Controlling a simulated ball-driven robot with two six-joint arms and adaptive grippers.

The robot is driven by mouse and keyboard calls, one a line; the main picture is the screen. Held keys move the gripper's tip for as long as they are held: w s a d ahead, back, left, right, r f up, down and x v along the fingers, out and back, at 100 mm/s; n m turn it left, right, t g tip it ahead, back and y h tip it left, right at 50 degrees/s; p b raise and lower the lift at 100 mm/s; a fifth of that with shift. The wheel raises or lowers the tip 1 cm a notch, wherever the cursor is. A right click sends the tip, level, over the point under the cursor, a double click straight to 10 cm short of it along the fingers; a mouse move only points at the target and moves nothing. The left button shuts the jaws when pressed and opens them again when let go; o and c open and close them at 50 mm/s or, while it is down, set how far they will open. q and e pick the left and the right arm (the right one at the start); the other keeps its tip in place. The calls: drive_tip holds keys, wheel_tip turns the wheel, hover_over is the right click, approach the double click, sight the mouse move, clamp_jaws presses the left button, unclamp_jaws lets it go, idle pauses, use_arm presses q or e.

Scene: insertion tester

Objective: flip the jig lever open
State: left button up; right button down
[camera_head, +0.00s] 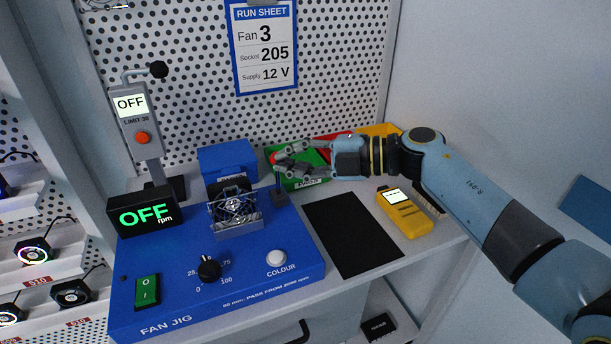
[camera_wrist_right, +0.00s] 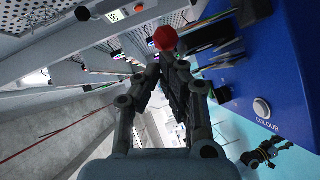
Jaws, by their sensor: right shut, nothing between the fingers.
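The blue fan jig (camera_head: 250,290) stands on the bench with a fan in a metal cradle (camera_head: 236,222) on top. The jig lever (camera_head: 278,182) rises about upright from a dark base at the jig's back right corner. Its red knob (camera_head: 273,158) is partly covered by my fingers. My right gripper (camera_head: 280,159) is shut and empty, right at the knob. In the right wrist view the red knob (camera_wrist_right: 165,38) sits just beyond the tips of my right gripper (camera_wrist_right: 162,62); whether they touch is unclear.
Green bin (camera_head: 312,180) and yellow bin (camera_head: 385,130) stand behind my right gripper. A black mat (camera_head: 350,235) and yellow meter (camera_head: 404,213) lie right of the jig. An OFF rpm display (camera_head: 146,213) and a gauge stand (camera_head: 140,125) are at left.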

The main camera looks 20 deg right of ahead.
drive_tip(key=shift+w+r+m+g+h+p, duration=0.25)
drive_tip(key=shift+w+p, duration=0.3)
drive_tip(key=shift+w, duration=0.35)
drive_tip(key=shift+w+r+m+g+h+p, duration=0.1)
drive_tip(key=shift+w+m+g+p, duration=0.2)
drive_tip(key=shift+w+p, duration=0.45)
use_arm(q)
wheel_tip(320, 180, up, 3)
drive_tip(key=shift+r, duration=0.2)
use_arm(e)
drive_tip(key=shift+w, duration=0.15)
